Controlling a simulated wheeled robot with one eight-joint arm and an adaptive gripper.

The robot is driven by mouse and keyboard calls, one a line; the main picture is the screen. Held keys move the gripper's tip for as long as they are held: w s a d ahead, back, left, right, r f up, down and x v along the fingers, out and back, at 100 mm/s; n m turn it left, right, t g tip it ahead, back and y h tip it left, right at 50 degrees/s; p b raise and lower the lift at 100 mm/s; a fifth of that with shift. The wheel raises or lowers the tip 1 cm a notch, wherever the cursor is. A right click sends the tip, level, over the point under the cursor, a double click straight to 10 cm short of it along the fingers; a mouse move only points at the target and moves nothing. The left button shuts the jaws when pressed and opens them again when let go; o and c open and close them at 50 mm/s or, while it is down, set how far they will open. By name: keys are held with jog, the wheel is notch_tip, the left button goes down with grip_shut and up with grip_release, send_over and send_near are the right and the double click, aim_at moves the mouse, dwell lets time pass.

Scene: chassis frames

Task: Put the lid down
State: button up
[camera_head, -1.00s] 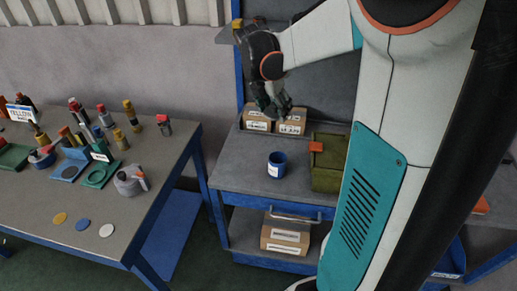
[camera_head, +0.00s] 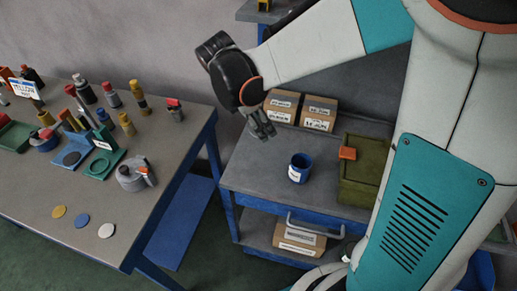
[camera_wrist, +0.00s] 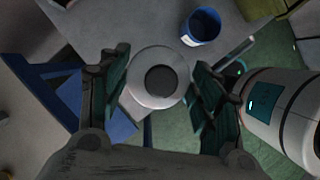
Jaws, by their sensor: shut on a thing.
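My gripper (camera_head: 262,130) hangs over the left edge of the grey-topped workbench, left of the blue cup. In the wrist view, its dark fingers (camera_wrist: 157,92) stand on both sides of a pale grey round piece with a dark round centre (camera_wrist: 136,88), which appears to be the lid. In the head view the held piece cannot be made out. The blue cup (camera_head: 299,174) stands upright and open on the workbench; it also shows in the wrist view (camera_wrist: 203,32).
Cardboard boxes (camera_head: 318,113) and a green crate (camera_head: 362,185) stand on the workbench (camera_head: 255,178). The left table (camera_head: 60,185) holds several bottles, a grey container (camera_head: 131,181) and yellow, blue and white discs (camera_head: 106,230). A gap with a blue shelf (camera_head: 180,220) separates the two.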

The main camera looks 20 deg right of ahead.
aim_at(264, 169)
notch_tip(264, 169, down, 19)
jog(key=b, duration=0.6)
jog(key=shift+r, duration=0.1)
jog(key=shift+f, duration=0.2)
jog(key=o, duration=1.1)
jog(key=shift+r, duration=0.1)
jog(key=shift+c, duration=0.2)
jog(key=shift+r, duration=0.25)
jog(key=p+v, duration=0.4)
jog(key=v, duration=0.7)
jog(key=shift+a+r, duration=0.15)
jog(key=shift+r, duration=0.25)
